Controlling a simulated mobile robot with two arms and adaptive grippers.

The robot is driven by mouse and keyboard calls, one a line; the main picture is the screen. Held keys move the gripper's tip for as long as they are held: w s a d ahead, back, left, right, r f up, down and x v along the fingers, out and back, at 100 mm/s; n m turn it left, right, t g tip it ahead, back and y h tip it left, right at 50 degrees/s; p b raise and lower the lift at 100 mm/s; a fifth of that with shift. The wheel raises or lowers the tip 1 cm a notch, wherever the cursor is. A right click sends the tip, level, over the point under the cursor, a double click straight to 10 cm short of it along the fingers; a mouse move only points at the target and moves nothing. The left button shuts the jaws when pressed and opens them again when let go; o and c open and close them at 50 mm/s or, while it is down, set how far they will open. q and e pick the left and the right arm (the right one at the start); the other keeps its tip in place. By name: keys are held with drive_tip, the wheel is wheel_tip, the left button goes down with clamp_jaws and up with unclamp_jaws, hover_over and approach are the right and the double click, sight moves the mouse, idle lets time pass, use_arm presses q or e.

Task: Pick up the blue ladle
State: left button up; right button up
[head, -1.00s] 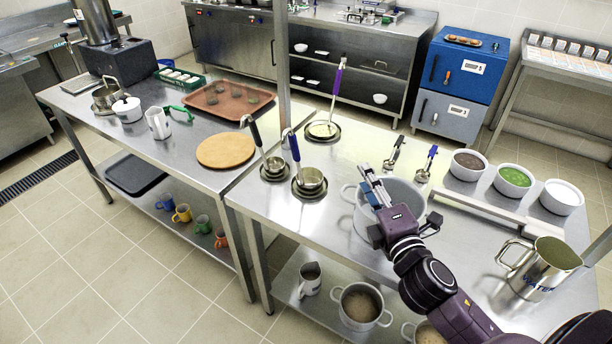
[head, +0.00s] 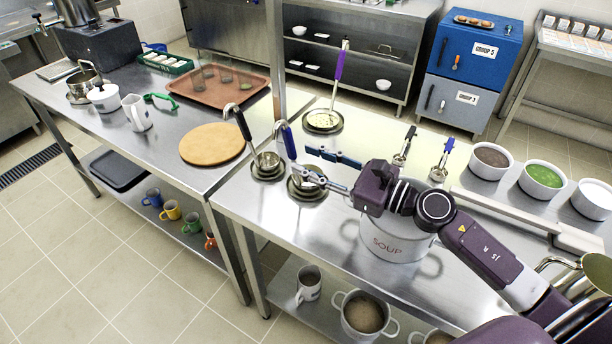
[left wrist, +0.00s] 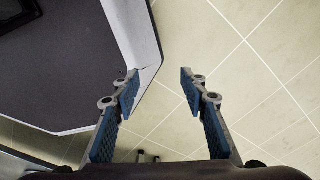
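The blue ladle (head: 289,145) has a blue handle with a hooked metal top. It stands upright, slightly tilted, with its bowl in a small stack of round metal dishes (head: 307,194) on the steel table. My right gripper (head: 312,162) is just right of the ladle, above the dishes. Its fingers point left and look spread, with a blue pad showing on the far one. The ladle's bowl and lower shaft are partly hidden by the near finger. My left gripper (left wrist: 160,82) is open and empty above the tiled floor in the left wrist view; the head view does not show it.
A black-handled ladle (head: 243,124) stands close left in its own dishes. A purple-handled ladle (head: 339,68) stands behind. The soup pot (head: 398,246) is under my right arm. A post (head: 275,60) rises behind the ladles.

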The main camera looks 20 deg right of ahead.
sight(297, 156)
drive_tip(key=p+x, duration=0.2)
drive_tip(key=x, duration=0.1)
drive_tip(key=shift+w+a, duration=0.25)
drive_tip(key=shift+w, duration=0.05)
drive_tip(key=shift+w+a+f, duration=0.15)
drive_tip(key=shift+w+a, duration=0.25)
drive_tip(key=shift+w, duration=0.05)
drive_tip(key=shift+c, duration=0.7)
use_arm(q)
drive_tip(key=r, duration=0.1)
drive_tip(key=w+r, duration=0.1)
drive_tip(key=shift+w+d+r, duration=0.3)
drive_tip(key=shift+d, duration=0.05)
use_arm(e)
clamp_jaws()
